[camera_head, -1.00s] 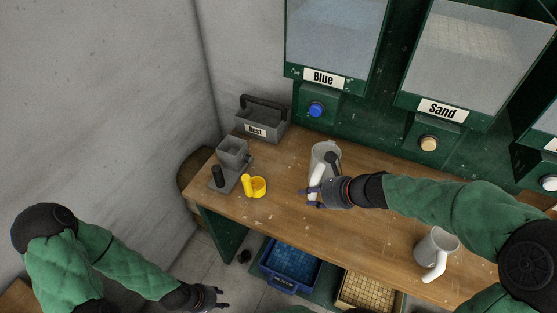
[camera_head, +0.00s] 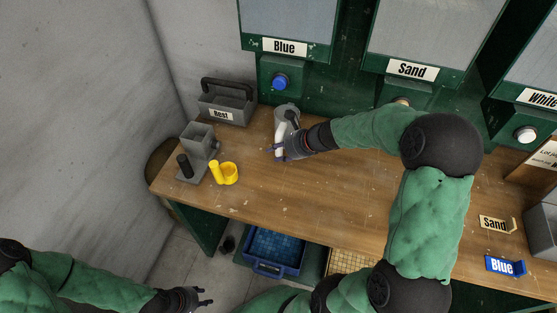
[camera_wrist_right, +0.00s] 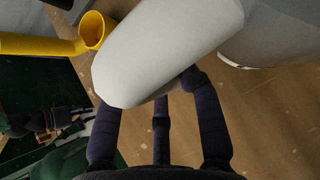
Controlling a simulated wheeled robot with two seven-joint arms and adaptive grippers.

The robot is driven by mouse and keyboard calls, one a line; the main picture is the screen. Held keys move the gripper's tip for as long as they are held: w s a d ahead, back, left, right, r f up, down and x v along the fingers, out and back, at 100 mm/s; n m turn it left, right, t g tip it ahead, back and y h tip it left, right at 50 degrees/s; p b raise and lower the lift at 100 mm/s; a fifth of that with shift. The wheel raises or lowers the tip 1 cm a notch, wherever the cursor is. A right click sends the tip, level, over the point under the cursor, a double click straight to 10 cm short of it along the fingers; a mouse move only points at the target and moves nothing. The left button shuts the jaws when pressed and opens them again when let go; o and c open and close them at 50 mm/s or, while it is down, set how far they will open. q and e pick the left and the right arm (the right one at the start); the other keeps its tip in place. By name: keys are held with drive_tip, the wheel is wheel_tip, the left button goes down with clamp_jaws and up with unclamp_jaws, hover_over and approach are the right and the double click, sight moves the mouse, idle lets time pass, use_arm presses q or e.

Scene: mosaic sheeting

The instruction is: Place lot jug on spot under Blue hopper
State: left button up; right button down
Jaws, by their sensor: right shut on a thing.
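The jug (camera_head: 285,114), grey with a white handle, is beneath the Blue hopper (camera_head: 288,18) and its blue button (camera_head: 280,82), near the back of the bench. I cannot tell if its base touches the bench. My right gripper (camera_head: 279,148) is shut on the jug's handle from the front. In the right wrist view the white handle (camera_wrist_right: 165,55) lies across my fingers, with part of the grey body (camera_wrist_right: 280,42) at the upper right. My left gripper (camera_head: 205,297) is low at the left, away from the bench, open and empty.
A yellow cup (camera_head: 228,173), a grey stand (camera_head: 197,150) and a grey Rest caddy (camera_head: 224,108) are left of the jug. Blue (camera_head: 505,266) and Sand (camera_head: 494,224) tags lie at the right. A blue crate (camera_head: 273,252) is below. The bench's front middle (camera_head: 300,205) is clear.

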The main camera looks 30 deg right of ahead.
drive_tip(key=shift+w+d+f+b, duration=0.2)
drive_tip(key=shift+w+d+f, duration=0.15)
drive_tip(key=shift+f, duration=0.15)
drive_tip(key=shift+w+d+f+b, duration=0.15)
drive_tip(key=shift+w+d+f, duration=0.05)
drive_tip(key=shift+w+f, duration=0.2)
drive_tip(key=shift+w+d+f+b, duration=0.1)
drive_tip(key=shift+f+b, duration=1)
drive_tip(key=shift+f, duration=0.55)
drive_tip(key=shift+f, duration=0.15)
drive_tip(key=c, duration=0.8)
unclamp_jaws()
drive_tip(key=shift+f, duration=0.1)
drive_tip(key=shift+c, duration=0.2)
drive_tip(key=shift+r, duration=0.35)
drive_tip(key=p+v, duration=0.5)
drive_tip(key=v, duration=0.7)
drive_tip(key=shift+f, duration=0.15)
